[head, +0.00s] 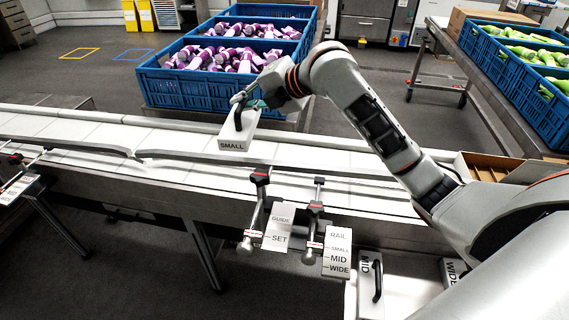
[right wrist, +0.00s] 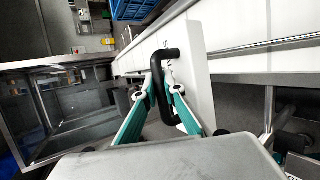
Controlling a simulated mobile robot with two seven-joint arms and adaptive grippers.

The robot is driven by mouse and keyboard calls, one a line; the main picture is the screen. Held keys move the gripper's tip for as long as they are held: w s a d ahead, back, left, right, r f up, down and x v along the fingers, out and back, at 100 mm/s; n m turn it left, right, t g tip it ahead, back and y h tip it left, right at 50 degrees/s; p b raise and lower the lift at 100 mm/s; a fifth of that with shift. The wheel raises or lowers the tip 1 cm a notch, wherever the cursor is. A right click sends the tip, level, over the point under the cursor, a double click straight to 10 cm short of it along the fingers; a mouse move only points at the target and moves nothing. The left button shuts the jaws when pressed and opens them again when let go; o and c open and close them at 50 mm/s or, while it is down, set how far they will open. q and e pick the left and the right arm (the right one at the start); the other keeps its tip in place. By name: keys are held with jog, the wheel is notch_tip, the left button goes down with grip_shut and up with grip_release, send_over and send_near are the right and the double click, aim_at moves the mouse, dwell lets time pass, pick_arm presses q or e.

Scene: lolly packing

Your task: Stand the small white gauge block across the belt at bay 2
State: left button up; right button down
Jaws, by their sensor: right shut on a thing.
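The small white gauge block (head: 237,139), labelled SMALL, hangs from my right gripper (head: 240,100) over the pale belt (head: 60,128). My right gripper is shut on the block's black handle. In the right wrist view the green-sided fingers (right wrist: 162,88) pinch the black handle (right wrist: 163,102) in front of the block's white face (right wrist: 196,52). In the head view the block overlaps the belt's far side. I cannot tell whether its lower edge touches the belt. No bay number is readable. My left gripper is not in view.
Clamps with a GUIDE SET plate (head: 278,228) and a RAIL plate (head: 337,252) stand along the belt's near edge. A MID block (head: 370,295) and a WIDE block (head: 452,271) stand front right. Blue crates (head: 180,92) of purple-white items are behind the belt.

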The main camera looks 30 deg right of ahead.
jog(key=w+d+f+b, duration=0.1)
jog(key=w+d, duration=0.2)
jog(key=d, duration=0.5)
jog(key=w+d+b, duration=0.1)
jog(key=w+d, duration=0.3)
jog(key=d, duration=0.4)
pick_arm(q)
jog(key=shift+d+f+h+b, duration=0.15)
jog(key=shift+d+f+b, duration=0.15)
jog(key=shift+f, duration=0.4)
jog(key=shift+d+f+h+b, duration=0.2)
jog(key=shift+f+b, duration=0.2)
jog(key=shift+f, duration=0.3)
pick_arm(e)
jog(key=shift+m+h, duration=0.4)
jog(key=shift+a+f, duration=0.15)
jog(key=shift+f, duration=9.8)
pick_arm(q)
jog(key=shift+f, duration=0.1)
pick_arm(e)
jog(key=shift+f, duration=0.1)
